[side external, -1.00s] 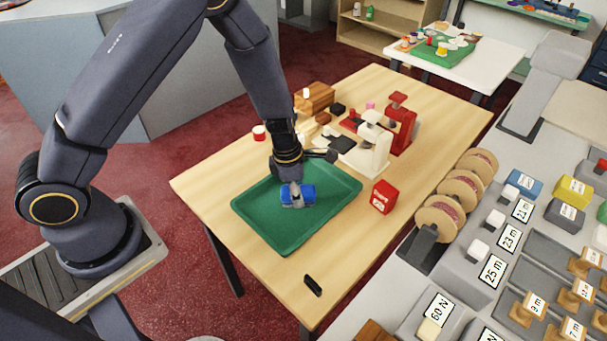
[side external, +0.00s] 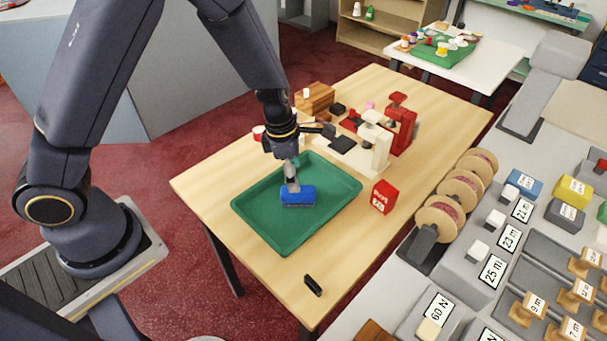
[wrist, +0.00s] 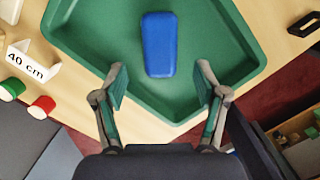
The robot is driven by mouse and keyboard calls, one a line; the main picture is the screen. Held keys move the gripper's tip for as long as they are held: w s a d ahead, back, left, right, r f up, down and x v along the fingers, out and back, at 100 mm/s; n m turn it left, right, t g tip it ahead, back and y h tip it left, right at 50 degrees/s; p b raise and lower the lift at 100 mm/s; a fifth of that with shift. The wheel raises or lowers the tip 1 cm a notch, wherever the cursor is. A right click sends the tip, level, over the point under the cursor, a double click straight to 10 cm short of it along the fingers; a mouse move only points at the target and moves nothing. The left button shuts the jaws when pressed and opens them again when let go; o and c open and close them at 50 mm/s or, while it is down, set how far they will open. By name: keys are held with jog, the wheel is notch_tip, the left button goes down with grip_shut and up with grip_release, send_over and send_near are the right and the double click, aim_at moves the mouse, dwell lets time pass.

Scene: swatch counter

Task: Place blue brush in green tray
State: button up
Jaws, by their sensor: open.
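The blue brush (side external: 298,196) lies in the green tray (side external: 284,240) on the wooden table. In the wrist view the brush (wrist: 159,44) shows as a blue block with rounded corners, resting on the floor of the tray (wrist: 100,40). My gripper (side external: 291,184) is over the tray, just above and behind the brush in the side view. In the wrist view my gripper (wrist: 160,88) is open, its two fingers spread wide with nothing between the tips. The brush is apart from both fingers there.
A red box (side external: 384,196) stands right of the tray. A white device (side external: 370,148) and a red device (side external: 401,122) stand behind it. A small black object (side external: 313,285) lies near the table's front corner. A sign reading 40 cm (wrist: 30,64) shows left of the tray.

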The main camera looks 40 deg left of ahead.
jog(key=s+r+m+h, duration=0.1)
jog(key=s+r+m, duration=0.15)
jog(key=r, duration=0.45)
jog(key=s+r+m, duration=0.1)
jog(key=r+m, duration=0.3)
jog(key=r, duration=0.2)
jog(key=s+a+r+m+t+y, duration=0.1)
jog(key=s+a+r+m+t, duration=0.1)
jog(key=s+r+m, duration=0.4)
jog(key=s+a+r+m+t+y, duration=0.1)
jog(key=s+r+m, duration=0.5)
jog(key=m, duration=0.8)
jog(key=s+a+t, duration=0.1)
jog(key=s+a, duration=0.1)
jog(key=shift+s+a+r, duration=0.2)
jog(key=shift+s+a, duration=0.2)
